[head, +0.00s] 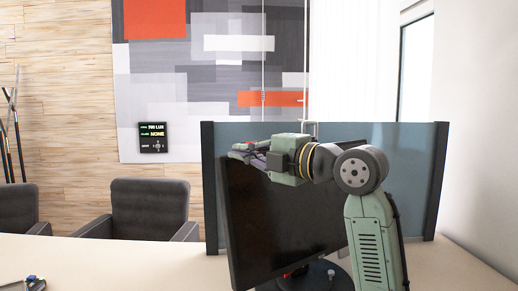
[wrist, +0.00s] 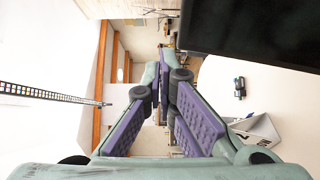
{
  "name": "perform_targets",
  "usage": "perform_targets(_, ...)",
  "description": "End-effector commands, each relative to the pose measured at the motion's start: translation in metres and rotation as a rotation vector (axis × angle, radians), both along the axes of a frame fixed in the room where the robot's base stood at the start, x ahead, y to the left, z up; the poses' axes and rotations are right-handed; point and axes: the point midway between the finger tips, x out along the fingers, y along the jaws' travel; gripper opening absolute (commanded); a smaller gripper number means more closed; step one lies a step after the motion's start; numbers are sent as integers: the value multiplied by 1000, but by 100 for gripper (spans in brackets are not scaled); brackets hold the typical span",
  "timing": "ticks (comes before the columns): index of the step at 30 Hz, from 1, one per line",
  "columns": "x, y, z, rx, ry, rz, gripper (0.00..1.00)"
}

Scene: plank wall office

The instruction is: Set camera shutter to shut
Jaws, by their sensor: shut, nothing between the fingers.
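A black monitor (head: 280,235) stands tilted in the picture on the desk, at the centre of the head view. Its dark edge and panel fill the upper right of the wrist view (wrist: 255,30). My gripper (head: 240,151) is at the monitor's upper left corner in the head view. In the wrist view its purple-padded fingers (wrist: 167,50) meet at the tips, shut and empty, beside the monitor's edge. I cannot tell whether they touch the monitor. I cannot make out a camera or its shutter in either view; my gripper and arm cover part of the monitor's top edge.
A blue-grey divider (head: 405,175) stands behind the monitor. The pale desk (head: 130,262) is clear on the left except for a small dark object (head: 32,282) at its near edge. Dark chairs (head: 150,209) stand beyond. A small lit panel (head: 153,137) hangs on the wall.

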Motion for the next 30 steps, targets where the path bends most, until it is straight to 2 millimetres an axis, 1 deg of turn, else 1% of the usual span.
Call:
perform_targets(1, 8, 9, 3, 0, 3, 3, 0)
perform_targets(6, 32, 35, 3, 1, 2, 2, 0)
perform_targets(7, 34, 24, 4, 5, 4, -4, 0)
perform_targets(9, 39, 13, 3, 5, 4, -5, 0)
perform_targets(13, 45, 2, 2, 3, 2, -3, 0)
perform_targets(17, 48, -3, 1, 2, 1, -1, 0)
perform_targets(27, 48, -4, 0, 1, 0, -1, 0)
perform_targets(30, 50, -8, 0, 4, 1, -1, 0)
